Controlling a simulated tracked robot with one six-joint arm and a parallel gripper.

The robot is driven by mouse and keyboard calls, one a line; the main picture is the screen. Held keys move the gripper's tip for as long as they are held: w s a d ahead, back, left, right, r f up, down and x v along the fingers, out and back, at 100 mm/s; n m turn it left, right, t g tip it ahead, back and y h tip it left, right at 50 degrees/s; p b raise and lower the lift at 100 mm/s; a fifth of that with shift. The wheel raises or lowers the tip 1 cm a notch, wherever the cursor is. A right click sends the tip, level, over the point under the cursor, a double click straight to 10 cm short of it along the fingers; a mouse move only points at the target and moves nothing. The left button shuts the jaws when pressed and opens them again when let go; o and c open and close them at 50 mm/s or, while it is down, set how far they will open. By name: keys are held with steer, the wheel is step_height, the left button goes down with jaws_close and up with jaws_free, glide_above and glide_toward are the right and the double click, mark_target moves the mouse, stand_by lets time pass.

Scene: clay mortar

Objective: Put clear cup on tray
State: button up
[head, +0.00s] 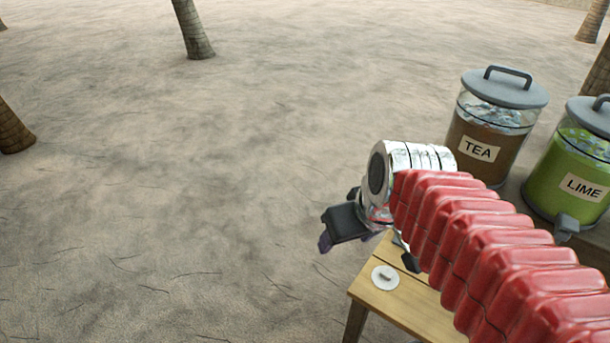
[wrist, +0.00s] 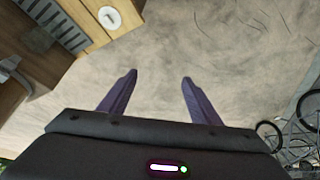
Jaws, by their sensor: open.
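My gripper (wrist: 159,79) is open, with its two purple fingers apart and nothing between them in the wrist view. In the head view my gripper (head: 345,226) hangs beside the left end of a wooden table, partly hidden by my arm. No clear cup can be made out in either view. A grey slatted piece (wrist: 56,24) lies in the table top at the upper left of the wrist view; I cannot tell whether it is the tray. My arm hides much of the table in the head view.
The wooden table (head: 410,306) bears a white round disc (head: 385,278), also in the wrist view (wrist: 109,17). A tea dispenser (head: 484,135) and a lime dispenser (head: 568,180) stand at the right. Bare sandy ground lies left; palm trunks (head: 192,30) are farther off.

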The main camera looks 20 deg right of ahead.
steer(key=shift+m+t+h, duration=0.3)
steer(key=shift+m+t, duration=0.1)
steer(key=s+a, duration=0.2)
steer(key=s, duration=0.1)
steer(key=shift+s+a+r, duration=0.15)
steer(key=shift+r, duration=0.25)
